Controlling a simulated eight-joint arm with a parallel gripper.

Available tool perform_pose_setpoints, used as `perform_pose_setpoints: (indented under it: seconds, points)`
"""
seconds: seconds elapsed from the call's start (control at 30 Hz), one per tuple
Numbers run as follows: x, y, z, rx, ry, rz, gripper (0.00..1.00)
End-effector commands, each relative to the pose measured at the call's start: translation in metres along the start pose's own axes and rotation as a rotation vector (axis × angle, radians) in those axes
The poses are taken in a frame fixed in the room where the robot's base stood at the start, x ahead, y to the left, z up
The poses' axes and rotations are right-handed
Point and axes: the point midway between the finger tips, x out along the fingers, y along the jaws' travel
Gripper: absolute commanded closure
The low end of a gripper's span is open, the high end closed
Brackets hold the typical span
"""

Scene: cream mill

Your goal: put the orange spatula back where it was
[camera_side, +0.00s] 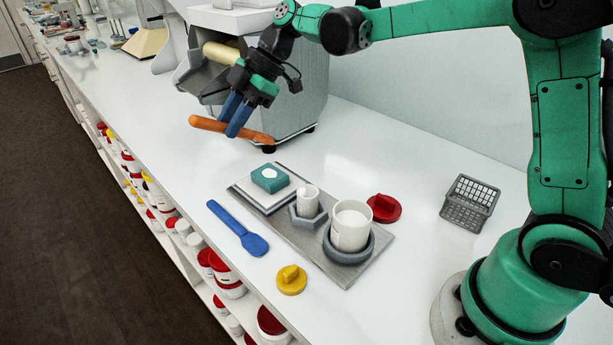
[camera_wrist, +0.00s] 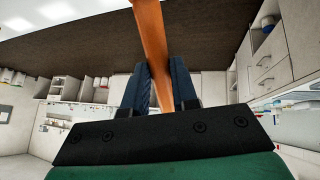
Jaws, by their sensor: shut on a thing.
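The orange spatula (camera_side: 207,124) is held in my gripper (camera_side: 235,121) above the white counter, in front of the grey mill. It lies roughly level in the side view, its handle to the left and its other end to the right. In the wrist view the spatula (camera_wrist: 152,40) runs up from between the two blue fingers of my gripper (camera_wrist: 162,85). The fingers are shut on it. A blue spatula (camera_side: 240,230) lies on the counter left of the metal tray.
A metal tray (camera_side: 312,252) holds a teal block (camera_side: 270,178), a small white container (camera_side: 308,201) and a larger white jar (camera_side: 351,226) in grey holders. A red lid (camera_side: 384,208), yellow lid (camera_side: 291,280) and grey basket (camera_side: 469,204) stand nearby. The grey mill (camera_side: 300,95) is behind.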

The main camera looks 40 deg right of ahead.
Motion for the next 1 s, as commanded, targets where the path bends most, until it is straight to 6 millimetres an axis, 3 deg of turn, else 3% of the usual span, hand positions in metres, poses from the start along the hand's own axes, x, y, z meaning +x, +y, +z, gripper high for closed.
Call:
perform_pose_setpoints:
  seconds: [0.17,0.3,0.5,0.6,0.77,1.0]
  points:
    - [-0.03,0.014,0.017,-0.029,-0.136,-0.038,1.0]
    - [-0.074,0.021,0.037,-0.056,-0.305,-0.098,1.0]
    - [-0.134,0.016,0.059,-0.07,-0.504,-0.186,1.0]
    - [-0.153,0.011,0.064,-0.071,-0.562,-0.217,1.0]
    - [-0.16,0.007,0.072,-0.07,-0.599,-0.236,1.0]
    - [-0.124,-0.002,0.097,-0.07,-0.6,-0.237,1.0]
